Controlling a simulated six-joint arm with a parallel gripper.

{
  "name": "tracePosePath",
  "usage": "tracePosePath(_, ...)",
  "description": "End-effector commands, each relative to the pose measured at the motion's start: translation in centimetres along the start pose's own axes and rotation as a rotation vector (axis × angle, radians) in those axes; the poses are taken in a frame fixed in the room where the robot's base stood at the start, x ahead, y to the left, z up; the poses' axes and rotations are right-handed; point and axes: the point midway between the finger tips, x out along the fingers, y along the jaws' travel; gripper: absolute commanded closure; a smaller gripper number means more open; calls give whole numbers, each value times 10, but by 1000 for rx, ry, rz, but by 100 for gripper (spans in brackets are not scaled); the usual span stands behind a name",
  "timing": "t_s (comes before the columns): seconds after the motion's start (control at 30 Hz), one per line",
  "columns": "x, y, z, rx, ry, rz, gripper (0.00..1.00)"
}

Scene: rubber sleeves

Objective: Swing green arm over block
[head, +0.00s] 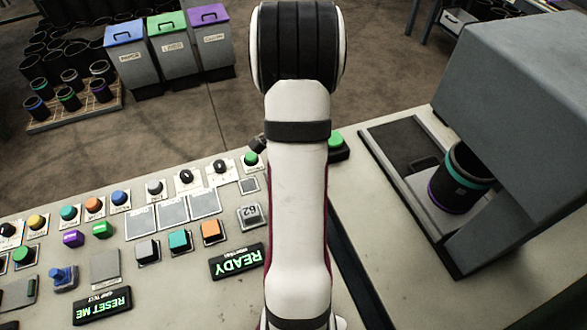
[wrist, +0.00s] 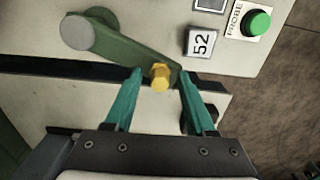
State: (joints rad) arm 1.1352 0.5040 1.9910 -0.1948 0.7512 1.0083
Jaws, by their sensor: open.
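The green arm (wrist: 130,48) shows in the wrist view, running from a round grey pivot (wrist: 88,32) at the upper left toward the lower right. A yellow hex knob (wrist: 160,79) stands at its free end. My gripper (wrist: 160,72) is open, with one teal finger on each side of the knob; I cannot tell whether either finger touches it. In the head view my own arm hides the gripper, the green arm and the knob. I cannot clearly make out the block in either view.
In the head view, a button panel (head: 130,257) fills the left and a grey machine (head: 510,110) holding a sleeve (head: 462,180) stands right.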

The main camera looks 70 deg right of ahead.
Motion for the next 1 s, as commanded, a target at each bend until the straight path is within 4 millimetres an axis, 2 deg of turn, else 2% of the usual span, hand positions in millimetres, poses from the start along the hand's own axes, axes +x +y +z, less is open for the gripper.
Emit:
tracePosePath(0.23, 1, 0, 0, 0, 0, 0, 45)
tracePosePath(0.27, 1, 0, 0, 0, 0, 0, 48)
tracePosePath(0.5, 1, 0, 0, 0, 0, 0, 91)
tracePosePath(0.57, 1, 0, 0, 0, 0, 0, 100)
tracePosePath(1.0, 0, 0, 0, 0, 0, 0, 100)
